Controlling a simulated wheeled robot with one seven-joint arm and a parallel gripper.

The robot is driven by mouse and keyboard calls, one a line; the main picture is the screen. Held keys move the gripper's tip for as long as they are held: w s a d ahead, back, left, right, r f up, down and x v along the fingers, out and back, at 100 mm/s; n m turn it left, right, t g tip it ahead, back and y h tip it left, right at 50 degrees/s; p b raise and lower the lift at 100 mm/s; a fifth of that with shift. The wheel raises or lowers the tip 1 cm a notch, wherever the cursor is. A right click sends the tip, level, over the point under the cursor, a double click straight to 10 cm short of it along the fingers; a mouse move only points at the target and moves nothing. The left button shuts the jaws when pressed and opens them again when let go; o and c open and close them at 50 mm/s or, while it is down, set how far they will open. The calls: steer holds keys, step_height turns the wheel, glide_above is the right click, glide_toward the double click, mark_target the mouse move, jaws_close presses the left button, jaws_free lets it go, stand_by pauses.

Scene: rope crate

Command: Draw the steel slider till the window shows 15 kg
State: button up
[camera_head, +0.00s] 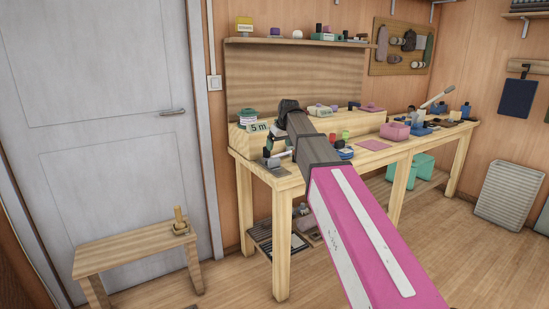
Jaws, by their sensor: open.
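My pink and dark grey arm reaches over the left end of the wooden workbench (262,172). My gripper (276,146) is small and dark at its far end, low over the bench's left corner; its jaws are open. A small grey metallic piece (284,154) lies just below it, on or beside a dark block (271,163). This may be the steel slider, but it is too small to be sure. I cannot tell whether the gripper touches it. No window with a kg reading can be made out.
A sign reading "5 m" (258,127) stands behind the gripper, beside a dark green and white item (249,117). A pink box (395,131) and several small objects crowd the bench to the right. A wooden stool (130,249) stands front left. Floor between is clear.

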mark_target(275, 158)
steer(key=x, duration=0.7)
steer(key=w+x, duration=0.1)
steer(key=x, duration=0.3)
steer(key=shift+a+r, duration=0.1)
steer(key=shift+r, duration=0.05)
